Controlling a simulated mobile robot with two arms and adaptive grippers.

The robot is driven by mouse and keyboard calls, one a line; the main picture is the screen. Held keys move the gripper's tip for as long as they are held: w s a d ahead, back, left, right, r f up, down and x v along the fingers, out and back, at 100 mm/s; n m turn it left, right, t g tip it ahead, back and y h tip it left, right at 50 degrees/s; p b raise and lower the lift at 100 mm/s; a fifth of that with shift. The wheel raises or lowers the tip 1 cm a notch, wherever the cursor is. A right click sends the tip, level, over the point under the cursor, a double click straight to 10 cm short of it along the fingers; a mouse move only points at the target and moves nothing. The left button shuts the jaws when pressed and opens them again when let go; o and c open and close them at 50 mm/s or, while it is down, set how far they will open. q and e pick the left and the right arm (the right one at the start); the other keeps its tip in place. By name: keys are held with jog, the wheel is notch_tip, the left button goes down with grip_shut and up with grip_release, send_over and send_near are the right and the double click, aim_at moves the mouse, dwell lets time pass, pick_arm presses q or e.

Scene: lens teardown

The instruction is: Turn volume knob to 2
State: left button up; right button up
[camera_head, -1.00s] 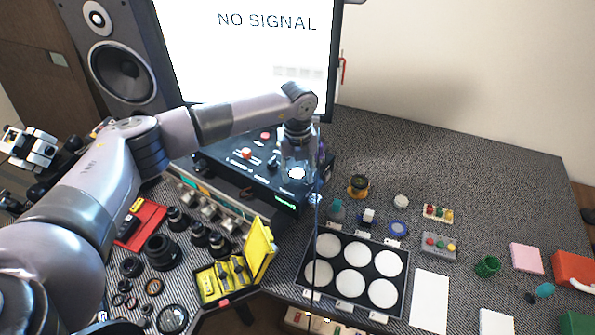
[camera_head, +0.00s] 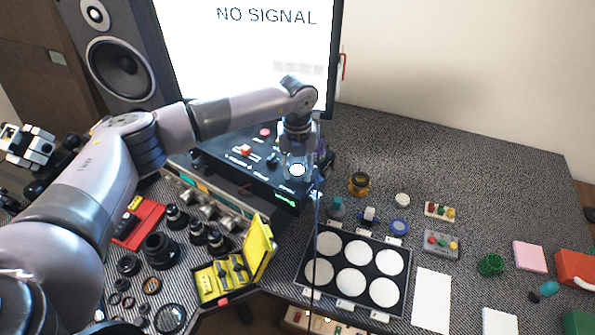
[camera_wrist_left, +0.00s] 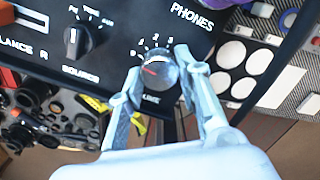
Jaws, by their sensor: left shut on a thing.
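The black amplifier panel (camera_head: 240,163) lies below the screen in the head view. Its silver volume knob (camera_wrist_left: 158,73) shows in the wrist view, with a red pointer line toward the left side of its dial. Small numbers, among them 2 and 3, arc above the knob, and part of its label shows below. My left gripper (camera_wrist_left: 158,78) is shut on the knob, one finger on each side. In the head view the left gripper (camera_head: 297,165) reaches down over the panel's right end and mostly hides the knob. My right gripper is not in view.
A black selector knob (camera_wrist_left: 84,38) sits left of the volume knob. A yellow case (camera_head: 224,277) and lens parts (camera_head: 160,249) lie in front of the panel. A tray of white discs (camera_head: 354,238) stands to the right.

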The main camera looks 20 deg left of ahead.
aim_at(296, 170)
pick_arm(q)
jog(key=m+b, duration=0.5)
jog(key=shift+a+f, duration=0.1)
jog(key=shift+f, duration=0.1)
jog(key=m+b, duration=0.3)
jog(key=m, duration=0.1)
jog(key=shift+a+r, duration=0.1)
jog(key=shift+r+m+b, duration=0.1)
jog(key=shift+m+b, duration=0.4)
jog(key=o, duration=1.1)
jog(key=shift+o, duration=0.2)
notch_tip(296, 170, up, 12)
